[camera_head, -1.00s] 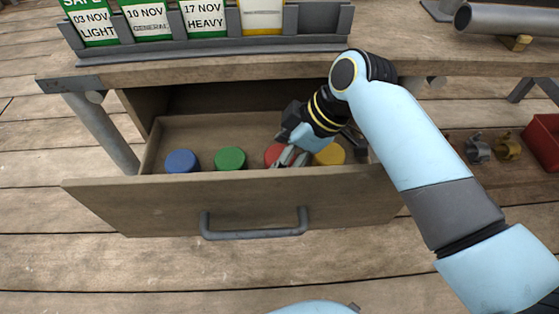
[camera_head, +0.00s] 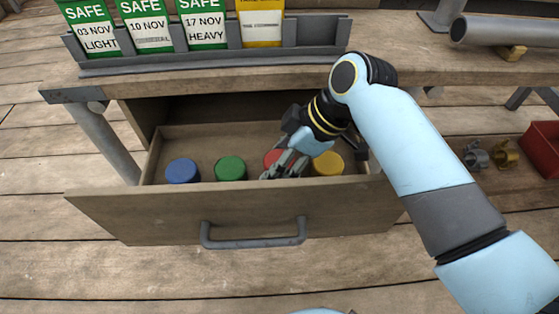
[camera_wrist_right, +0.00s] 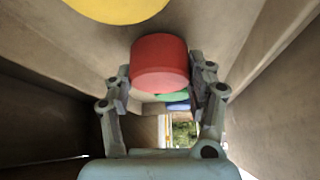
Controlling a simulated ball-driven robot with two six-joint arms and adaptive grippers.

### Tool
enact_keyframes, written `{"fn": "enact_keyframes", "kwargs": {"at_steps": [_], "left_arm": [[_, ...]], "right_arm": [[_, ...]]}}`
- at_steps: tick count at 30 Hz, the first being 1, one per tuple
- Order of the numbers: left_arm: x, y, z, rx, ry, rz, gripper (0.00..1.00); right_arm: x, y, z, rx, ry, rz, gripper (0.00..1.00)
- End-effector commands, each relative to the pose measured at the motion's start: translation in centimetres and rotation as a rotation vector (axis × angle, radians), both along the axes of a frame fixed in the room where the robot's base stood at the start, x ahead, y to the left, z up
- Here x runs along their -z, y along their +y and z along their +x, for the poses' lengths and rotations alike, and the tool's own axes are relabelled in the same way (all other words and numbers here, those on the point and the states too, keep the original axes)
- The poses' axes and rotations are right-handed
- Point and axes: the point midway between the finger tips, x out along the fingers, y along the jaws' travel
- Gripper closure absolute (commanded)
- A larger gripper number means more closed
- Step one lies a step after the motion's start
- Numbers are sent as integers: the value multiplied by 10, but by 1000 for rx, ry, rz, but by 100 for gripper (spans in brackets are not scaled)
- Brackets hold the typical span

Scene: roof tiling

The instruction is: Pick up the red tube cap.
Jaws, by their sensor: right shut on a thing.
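The red tube cap (camera_head: 273,157) is in the open drawer (camera_head: 240,215), between the green and yellow caps. In the right wrist view the red cap (camera_wrist_right: 160,63) sits between the two fingers of my right gripper (camera_wrist_right: 162,88), which touch its sides. My right gripper (camera_head: 284,168) reaches down into the drawer from the right and is shut on the red cap, partly covering it in the head view. I cannot tell whether the cap is clear of the drawer floor. My left gripper is not in view.
A blue cap (camera_head: 182,171), a green cap (camera_head: 230,168) and a yellow cap (camera_head: 327,163) stand in the drawer beside the red one. The workbench top (camera_head: 210,78) overhangs the back of the drawer. A red bin (camera_head: 543,148) lies at the far right.

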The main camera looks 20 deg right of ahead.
Motion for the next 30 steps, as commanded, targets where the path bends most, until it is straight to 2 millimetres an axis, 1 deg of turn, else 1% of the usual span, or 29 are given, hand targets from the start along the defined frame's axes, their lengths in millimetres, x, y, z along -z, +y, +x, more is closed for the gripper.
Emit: {"fn": "enact_keyframes", "kwargs": {"at_steps": [1,3,4,5,6,8,12,15,18,21,30], "left_arm": [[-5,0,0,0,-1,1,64],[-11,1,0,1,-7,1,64],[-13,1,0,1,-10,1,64],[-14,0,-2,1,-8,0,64],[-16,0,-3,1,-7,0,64],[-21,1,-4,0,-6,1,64],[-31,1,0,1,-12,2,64],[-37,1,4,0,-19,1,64],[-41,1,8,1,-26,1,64],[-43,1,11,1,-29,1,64],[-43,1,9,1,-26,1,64]], "right_arm": [[-11,0,1,0,-4,0,62],[-25,0,1,0,-5,1,62],[-32,0,1,0,-5,1,62],[-35,-4,-2,1,-3,-3,62],[-38,-13,-8,1,-2,-7,62],[-47,-24,-17,-1,-3,-7,62],[-68,-53,-38,-1,-2,-9,62],[-80,-70,-50,-1,-2,-8,62],[-88,-82,-60,-2,-1,-6,62],[-94,-90,-65,-1,0,-4,62],[-97,-94,-69,0,0,1,62]]}}
